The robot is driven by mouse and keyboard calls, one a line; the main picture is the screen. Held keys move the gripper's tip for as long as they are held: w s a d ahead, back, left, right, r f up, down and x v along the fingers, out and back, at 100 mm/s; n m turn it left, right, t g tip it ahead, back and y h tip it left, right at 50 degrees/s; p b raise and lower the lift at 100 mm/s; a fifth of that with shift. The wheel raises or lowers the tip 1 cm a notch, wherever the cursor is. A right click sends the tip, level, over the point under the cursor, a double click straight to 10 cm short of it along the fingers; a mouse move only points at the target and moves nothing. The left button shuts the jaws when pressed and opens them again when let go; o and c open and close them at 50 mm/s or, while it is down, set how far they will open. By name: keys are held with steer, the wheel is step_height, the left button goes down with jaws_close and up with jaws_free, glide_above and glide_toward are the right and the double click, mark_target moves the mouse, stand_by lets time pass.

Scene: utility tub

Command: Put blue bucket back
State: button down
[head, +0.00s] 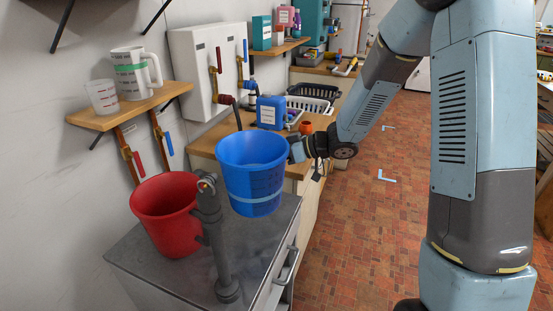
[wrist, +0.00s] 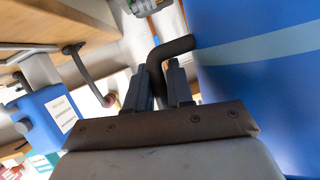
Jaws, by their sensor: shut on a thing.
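The blue bucket (head: 253,180) is upright at the far right part of the grey metal top, beside the grey pipe post. From this view I cannot tell whether its base touches the top or hangs above it. My gripper (head: 305,148) reaches it from the right and back in the head view. In the wrist view my gripper (wrist: 164,88) is shut on the bucket's dark bent handle (wrist: 172,48), and the blue wall with its pale band (wrist: 255,45) fills the right side. The bucket's underside is hidden.
A red bucket (head: 168,212) stands left of the grey pipe post (head: 218,245) on the metal top (head: 150,265). A blue canister (head: 270,112) stands on the wooden counter behind. A shelf (head: 130,108) with white measuring jugs is on the left wall. Tiled floor lies open right.

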steer(key=shift+w+a+f, duration=0.4)
steer(key=shift+w+f, duration=0.5)
steer(key=shift+f, duration=0.65)
steer(key=shift+w+a+f, duration=0.35)
steer(key=shift+w+f, duration=0.6)
steer(key=shift+f, duration=0.6)
steer(key=shift+w+a+f, duration=0.4)
steer(key=shift+w+f, duration=0.5)
steer(key=shift+f, duration=0.65)
steer(key=c, duration=1)
jaws_free()
steer(key=shift+f, duration=0.1)
steer(key=v, duration=1.2)
